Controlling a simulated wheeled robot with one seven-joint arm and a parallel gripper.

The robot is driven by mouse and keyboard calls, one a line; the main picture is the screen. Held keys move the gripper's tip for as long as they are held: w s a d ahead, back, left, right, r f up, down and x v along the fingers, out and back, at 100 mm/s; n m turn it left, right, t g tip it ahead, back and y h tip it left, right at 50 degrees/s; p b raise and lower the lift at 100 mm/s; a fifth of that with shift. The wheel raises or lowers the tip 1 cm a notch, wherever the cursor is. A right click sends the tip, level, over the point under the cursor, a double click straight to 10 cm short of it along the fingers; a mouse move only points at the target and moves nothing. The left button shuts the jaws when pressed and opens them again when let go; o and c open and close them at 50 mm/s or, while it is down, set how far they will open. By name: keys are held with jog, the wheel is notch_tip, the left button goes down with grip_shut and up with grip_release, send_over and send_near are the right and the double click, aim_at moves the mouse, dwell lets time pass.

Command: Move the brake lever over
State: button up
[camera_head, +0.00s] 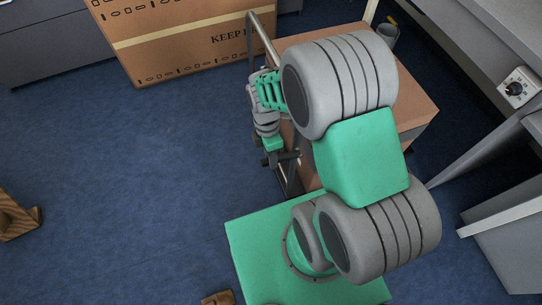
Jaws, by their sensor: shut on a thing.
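My gripper (281,158) is at the end of my grey and green arm, low beside the left side of a brown wooden-topped table (415,108). Its dark fingers are shut on a thin dark bar, the brake lever (291,178), which shows only in part below the fingers. The picture is too small to show the exact grip. A bent grey metal pipe (262,35) rises behind the wrist, at the table's far left corner. My arm hides much of the table top.
A large cardboard box (180,40) stands at the back left. A grey bench with a dial box (518,88) is at the right, its slanted legs near the table. A wooden piece (15,218) lies at the left edge. Blue floor is clear at left.

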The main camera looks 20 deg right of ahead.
grip_shut()
dwell(0.9)
